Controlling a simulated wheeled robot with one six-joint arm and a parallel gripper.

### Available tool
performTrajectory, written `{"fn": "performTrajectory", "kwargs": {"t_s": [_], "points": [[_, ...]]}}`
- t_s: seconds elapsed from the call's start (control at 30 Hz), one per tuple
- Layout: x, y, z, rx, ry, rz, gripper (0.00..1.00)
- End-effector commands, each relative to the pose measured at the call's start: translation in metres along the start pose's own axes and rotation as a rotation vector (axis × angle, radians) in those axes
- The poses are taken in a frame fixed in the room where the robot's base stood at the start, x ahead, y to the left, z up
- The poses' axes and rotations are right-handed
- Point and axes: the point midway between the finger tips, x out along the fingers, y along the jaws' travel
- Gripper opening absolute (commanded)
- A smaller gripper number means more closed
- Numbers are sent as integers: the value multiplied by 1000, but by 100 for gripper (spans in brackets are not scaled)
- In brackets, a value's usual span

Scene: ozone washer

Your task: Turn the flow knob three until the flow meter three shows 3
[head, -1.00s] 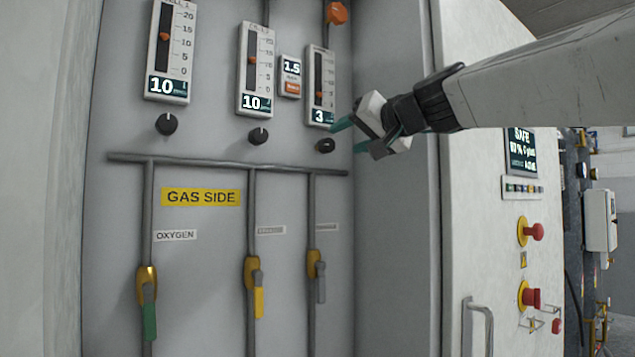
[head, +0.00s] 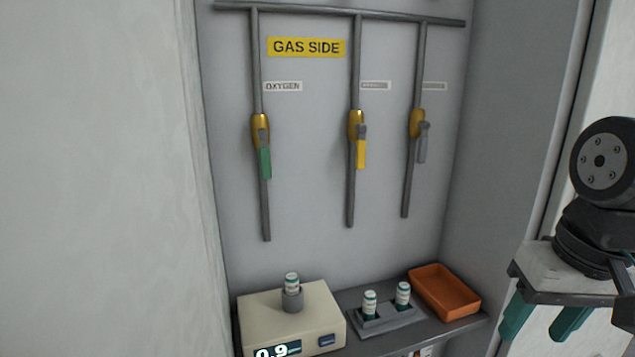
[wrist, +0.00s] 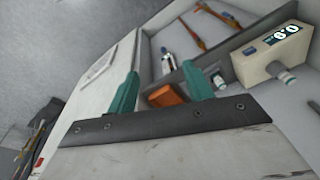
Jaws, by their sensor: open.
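The flow knobs and flow meters are out of view in both current pictures. My gripper (head: 543,322) is at the right of the head view, with its green fingers pointing down, in front of the cabinet's right side. In the wrist view its two green fingers (wrist: 160,72) are spread apart with nothing between them. The gripper is open and empty.
Below the yellow GAS SIDE label (head: 306,47), pipes carry a green valve handle (head: 265,163), a yellow one (head: 361,153) and a grey one (head: 422,148). A beige device (head: 255,312) reading 0.9, a grey vial rack (head: 385,322) and an orange tray (head: 447,312) stand on the shelf.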

Motion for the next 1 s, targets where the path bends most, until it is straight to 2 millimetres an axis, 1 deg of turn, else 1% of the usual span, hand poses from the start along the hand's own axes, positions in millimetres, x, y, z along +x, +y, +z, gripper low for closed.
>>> {"fn": "performTrajectory", "kwargs": {"t_s": [0.03,0.1,0.17,0.3,1.0], "points": [[11,5,20,-20,-30,32,51],[23,11,39,-51,-54,67,51],[26,12,46,-65,-49,71,51],[22,9,46,-78,-31,66,51],[22,8,44,-77,-30,63,51]]}}
